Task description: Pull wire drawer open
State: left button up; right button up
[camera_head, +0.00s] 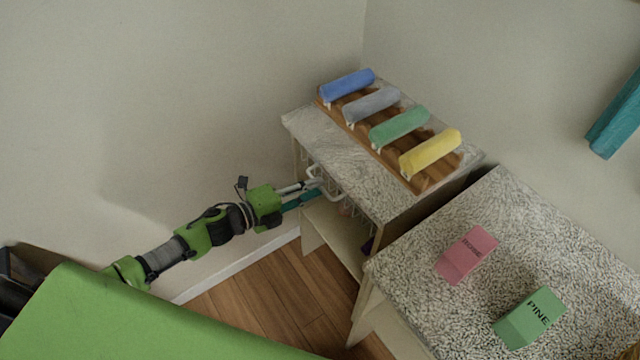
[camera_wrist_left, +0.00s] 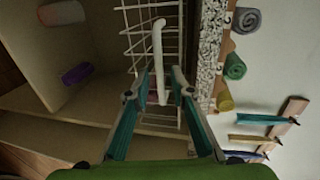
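The white wire drawer (camera_head: 351,209) sits under the speckled top of the shelf unit, and its basket shows in the left wrist view (camera_wrist_left: 133,42). Its white bar handle (camera_wrist_left: 158,60) stands out from the drawer front and also shows in the head view (camera_head: 313,170). My left gripper (camera_head: 314,190) is at the drawer front. In the left wrist view its two teal fingers (camera_wrist_left: 161,80) are apart, one on each side of the handle, with a visible gap on both sides. The drawer looks closed, though the gripper hides part of it. My right gripper is out of view.
Rolled blue, grey, green and yellow towels (camera_head: 430,153) lie on a wooden rack on top. A second speckled unit (camera_head: 520,220) with pink and green blocks stands close at right. Inside the shelf are a purple roll (camera_wrist_left: 82,73) and a pinkish roll (camera_wrist_left: 62,13). Floor in front is clear.

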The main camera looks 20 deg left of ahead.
pick_arm(q)
jog(key=x, duration=0.2)
jog(key=shift+w+d, duration=0.15)
jog(key=shift+w, duration=0.1)
grip_shut()
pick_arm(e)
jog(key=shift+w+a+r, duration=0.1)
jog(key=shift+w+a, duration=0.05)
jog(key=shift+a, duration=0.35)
pick_arm(q)
jog(key=shift+f, duration=0.1)
jog(key=f+p+v, duration=0.1)
jog(key=f+v, duration=0.1)
jog(key=v, duration=0.8)
jog(key=f+p+v, duration=0.1)
jog(key=f+v, duration=0.1)
jog(key=v, duration=0.9)
jog(key=shift+s+a+f, duration=0.25)
jog(key=shift+s+a, duration=0.15)
jog(key=shift+s, duration=0.15)
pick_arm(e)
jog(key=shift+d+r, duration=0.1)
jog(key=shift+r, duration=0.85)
